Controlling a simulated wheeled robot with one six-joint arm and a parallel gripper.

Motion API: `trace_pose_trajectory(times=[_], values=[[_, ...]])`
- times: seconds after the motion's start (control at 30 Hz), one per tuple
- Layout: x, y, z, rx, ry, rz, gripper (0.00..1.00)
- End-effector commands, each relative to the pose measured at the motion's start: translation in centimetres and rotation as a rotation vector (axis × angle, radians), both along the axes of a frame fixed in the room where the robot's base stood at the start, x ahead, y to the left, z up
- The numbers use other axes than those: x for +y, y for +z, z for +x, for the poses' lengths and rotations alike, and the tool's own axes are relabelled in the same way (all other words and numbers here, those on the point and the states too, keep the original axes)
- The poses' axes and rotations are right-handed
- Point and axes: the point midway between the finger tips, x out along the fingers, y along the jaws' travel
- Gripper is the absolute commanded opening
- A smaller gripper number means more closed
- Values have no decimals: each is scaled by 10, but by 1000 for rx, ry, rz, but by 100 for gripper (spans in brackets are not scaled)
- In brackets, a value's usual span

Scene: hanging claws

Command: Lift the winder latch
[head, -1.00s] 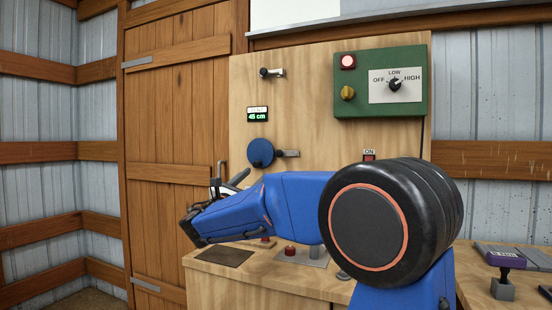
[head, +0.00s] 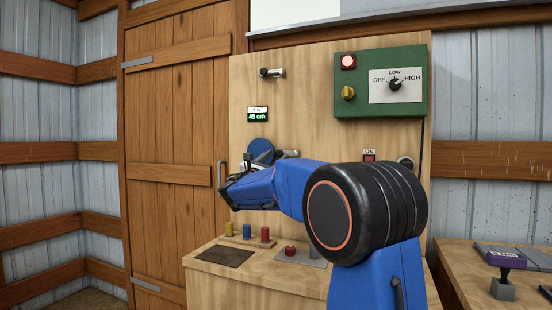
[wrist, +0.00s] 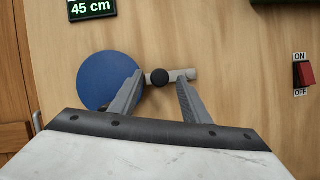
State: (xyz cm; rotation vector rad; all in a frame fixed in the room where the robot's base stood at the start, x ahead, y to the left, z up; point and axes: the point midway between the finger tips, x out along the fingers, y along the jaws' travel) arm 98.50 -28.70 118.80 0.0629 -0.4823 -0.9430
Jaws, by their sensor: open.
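The winder is a flat blue disc (head: 259,144) on the plywood panel; it also shows in the wrist view (wrist: 101,79). A short pale grey bar, apparently the latch (wrist: 183,74), lies about level at the disc's right edge with a round black knob (wrist: 160,77) on it. In the head view the bar (head: 289,153) shows just past my gripper (head: 264,156). In the wrist view my gripper (wrist: 160,80) is open, one finger over the disc's right edge and the other below the bar's right part. The knob appears between the fingertips; whether they touch anything is unclear.
A display reading 45 cm (head: 258,114) and a knobbed lever (head: 272,72) are above the winder. A red ON/OFF switch (wrist: 306,74) is to the right. A green control box (head: 380,82) is at upper right. Coloured pegs (head: 247,232) and a red button (head: 290,250) stand on the ledge below.

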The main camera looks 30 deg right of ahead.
Motion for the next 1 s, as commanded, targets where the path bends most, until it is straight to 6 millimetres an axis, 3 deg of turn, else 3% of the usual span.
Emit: trace_pose_trajectory(times=[0.43,0.6,1.0], values=[[-7,3,5,2,1,0,43],[-7,3,5,1,1,0,2],[-7,6,5,-36,-1,28,0]])
